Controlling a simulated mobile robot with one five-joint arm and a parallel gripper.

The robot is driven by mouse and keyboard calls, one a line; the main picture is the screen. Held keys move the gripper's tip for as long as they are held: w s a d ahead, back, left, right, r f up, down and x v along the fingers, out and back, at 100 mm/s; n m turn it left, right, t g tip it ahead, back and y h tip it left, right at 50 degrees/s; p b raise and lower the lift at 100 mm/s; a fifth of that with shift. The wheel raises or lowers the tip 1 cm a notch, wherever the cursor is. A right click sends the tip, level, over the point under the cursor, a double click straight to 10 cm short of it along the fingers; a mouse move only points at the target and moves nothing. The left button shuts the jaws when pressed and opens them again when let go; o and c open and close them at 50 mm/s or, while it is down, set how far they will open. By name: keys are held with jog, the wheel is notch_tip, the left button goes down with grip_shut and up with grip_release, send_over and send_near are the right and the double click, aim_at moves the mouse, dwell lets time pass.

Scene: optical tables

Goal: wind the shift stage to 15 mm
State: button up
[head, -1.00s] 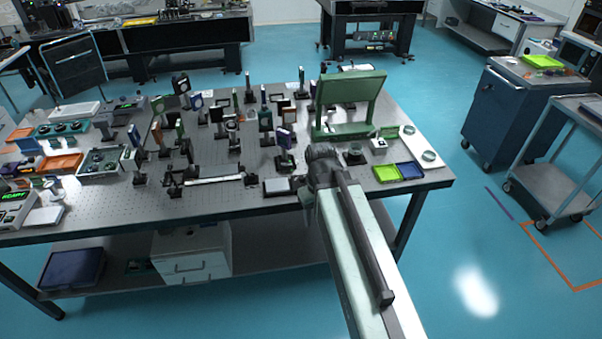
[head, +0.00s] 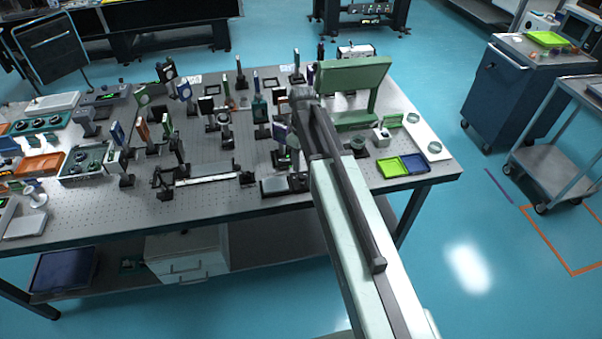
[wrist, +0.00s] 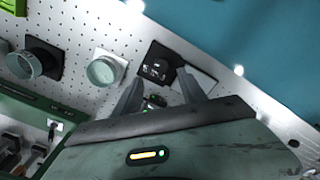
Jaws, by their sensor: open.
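In the wrist view my gripper (wrist: 160,76) is open, with its two grey fingers apart and nothing held between them. A small black unit (wrist: 158,60) with pale markings and a dark round part lies just beyond the fingertips. I cannot tell for certain whether it is the shift stage, and no millimetre scale is readable. A small green detail shows between the fingers, partly hidden. In the head view my arm reaches over the table beside the green frame (head: 352,88). Its fingers are not distinguishable there.
The perforated optical table (head: 120,218) carries many posts and mounts left of my arm. A green tray (head: 391,168) and a blue tray (head: 413,163) lie at the right.

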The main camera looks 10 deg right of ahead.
aim_at(302, 175)
notch_tip(302, 175, down, 7)
jog(key=b, duration=0.6)
jog(key=shift+s+a+r, duration=0.1)
jog(key=shift+r, duration=0.1)
grip_shut()
